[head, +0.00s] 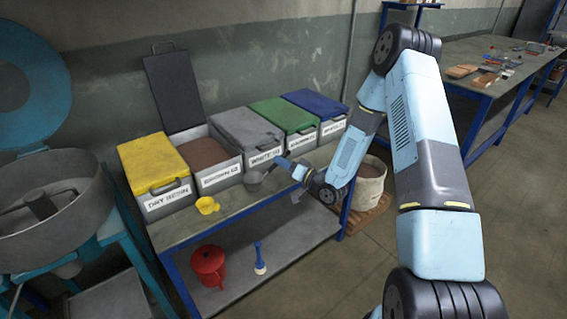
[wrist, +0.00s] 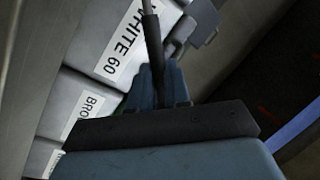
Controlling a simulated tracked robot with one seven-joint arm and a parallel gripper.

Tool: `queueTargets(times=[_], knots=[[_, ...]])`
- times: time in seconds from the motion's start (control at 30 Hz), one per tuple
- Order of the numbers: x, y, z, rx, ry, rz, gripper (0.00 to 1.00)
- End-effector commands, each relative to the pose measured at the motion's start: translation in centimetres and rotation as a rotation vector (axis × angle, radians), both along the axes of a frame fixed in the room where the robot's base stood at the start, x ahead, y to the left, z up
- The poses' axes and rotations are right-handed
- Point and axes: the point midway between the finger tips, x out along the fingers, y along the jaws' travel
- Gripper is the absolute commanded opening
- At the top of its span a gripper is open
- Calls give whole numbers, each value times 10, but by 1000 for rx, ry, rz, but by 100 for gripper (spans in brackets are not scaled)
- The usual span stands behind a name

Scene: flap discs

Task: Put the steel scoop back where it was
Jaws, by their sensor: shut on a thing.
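The steel scoop (head: 253,181) is grey, with its bowl low in front of the white-labelled "WHITE 60" bin (head: 245,135), over or near the front edge of the bench. My gripper (head: 284,165) is shut on the scoop's handle, to the right of the bowl. In the wrist view a dark rod, seemingly the handle (wrist: 152,35), runs up from between the fingers of my gripper (wrist: 158,88). The "WHITE 60" label (wrist: 122,42) is just to its left. Whether the bowl touches the bench is unclear.
The bench (head: 185,226) also holds a yellow-lidded bin (head: 153,163), an open brown-filled bin (head: 208,153), green (head: 283,115) and blue (head: 314,101) lidded bins, and a yellow scoop (head: 207,205). A bucket (head: 369,183) stands right.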

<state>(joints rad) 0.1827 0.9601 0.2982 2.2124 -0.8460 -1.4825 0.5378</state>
Motion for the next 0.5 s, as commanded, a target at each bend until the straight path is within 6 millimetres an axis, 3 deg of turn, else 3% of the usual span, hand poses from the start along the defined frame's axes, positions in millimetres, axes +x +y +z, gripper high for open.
queueTargets(times=[0.23, 0.27, 0.5], knots=[[0, 0, -3, 1, 1, 0, 0], [0, 0, -4, 0, 1, -1, 18], [0, -1, -3, 0, 0, -1, 41]])
